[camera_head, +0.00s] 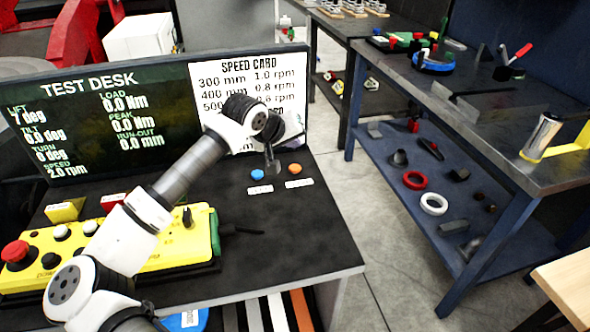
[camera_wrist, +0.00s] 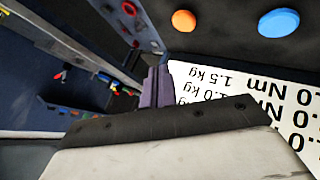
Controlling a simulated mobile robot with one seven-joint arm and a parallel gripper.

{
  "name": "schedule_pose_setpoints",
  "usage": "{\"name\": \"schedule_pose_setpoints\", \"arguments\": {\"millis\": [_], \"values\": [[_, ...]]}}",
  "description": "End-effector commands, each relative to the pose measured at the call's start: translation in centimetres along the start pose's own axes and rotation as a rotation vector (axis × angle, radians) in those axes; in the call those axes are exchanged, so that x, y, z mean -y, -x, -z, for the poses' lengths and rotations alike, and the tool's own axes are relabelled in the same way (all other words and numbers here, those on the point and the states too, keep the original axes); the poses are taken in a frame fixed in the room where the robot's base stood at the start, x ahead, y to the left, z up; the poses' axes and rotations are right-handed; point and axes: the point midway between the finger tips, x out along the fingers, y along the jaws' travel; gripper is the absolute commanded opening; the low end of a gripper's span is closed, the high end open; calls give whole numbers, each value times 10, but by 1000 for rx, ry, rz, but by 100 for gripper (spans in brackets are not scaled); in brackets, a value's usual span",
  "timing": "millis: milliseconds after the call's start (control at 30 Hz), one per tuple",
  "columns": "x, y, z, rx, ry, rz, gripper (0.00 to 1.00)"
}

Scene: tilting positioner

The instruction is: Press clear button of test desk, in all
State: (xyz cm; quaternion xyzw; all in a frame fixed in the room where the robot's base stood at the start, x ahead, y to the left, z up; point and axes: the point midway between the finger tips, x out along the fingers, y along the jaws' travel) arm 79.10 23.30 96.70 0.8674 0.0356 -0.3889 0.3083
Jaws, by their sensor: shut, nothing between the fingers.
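The test desk (camera_head: 330,257) has a black top with a blue button (camera_head: 257,174) and an orange button (camera_head: 294,168). A small white label lies in front of each, too small to read, so I cannot tell which is the clear button. In the wrist view the blue button (camera_wrist: 278,22) and the orange button (camera_wrist: 183,20) show at the top. My gripper (camera_head: 271,168) is shut and empty, above the desk close to the blue button and in front of the speed card. Its dark fingers (camera_wrist: 155,86) show in the wrist view. I see no contact with either button.
The test desk screen (camera_head: 110,130) and the speed card (camera_head: 250,75) stand upright behind the desktop. A yellow control box (camera_head: 185,245) with a red knob (camera_head: 15,252) lies at left under my arm. A blue workbench (camera_head: 490,130) with parts stands right, across clear floor.

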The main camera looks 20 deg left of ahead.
Motion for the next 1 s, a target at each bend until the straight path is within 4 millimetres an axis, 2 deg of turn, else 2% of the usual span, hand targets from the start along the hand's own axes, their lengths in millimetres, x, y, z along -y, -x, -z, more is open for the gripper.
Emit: {"name": "schedule_pose_setpoints", "arguments": {"millis": [167,300,1000], "values": [[17,-23,-17,0,-1,0,0],[23,-31,-23,0,-1,0,0],[24,-33,-24,0,0,0,0]]}}
